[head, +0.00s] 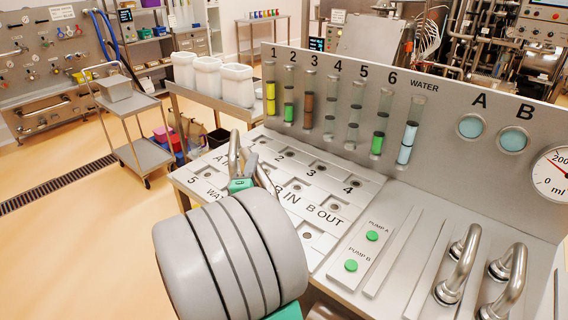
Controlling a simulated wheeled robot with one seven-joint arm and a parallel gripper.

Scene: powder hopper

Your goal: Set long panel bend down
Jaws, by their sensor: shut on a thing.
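The long panel bend (235,155) is a bent steel pipe, seen upright over the left part of the labelled port panel (328,228). My gripper (250,164) is shut on it, beyond my large grey arm link. The bend's lower end is partly hidden by the gripper and its green part, so I cannot tell whether it touches the panel. The panel has round ports marked with numbers and with IN and B OUT labels; my arm covers its near left part.
Two steel bends (460,266) (507,279) stand on the bench at right. Green Pump A (372,236) and Pump B (351,266) buttons are between. An upright board (440,123) with sight tubes and a gauge (557,174) closes the back. White bins (237,85) stand behind left.

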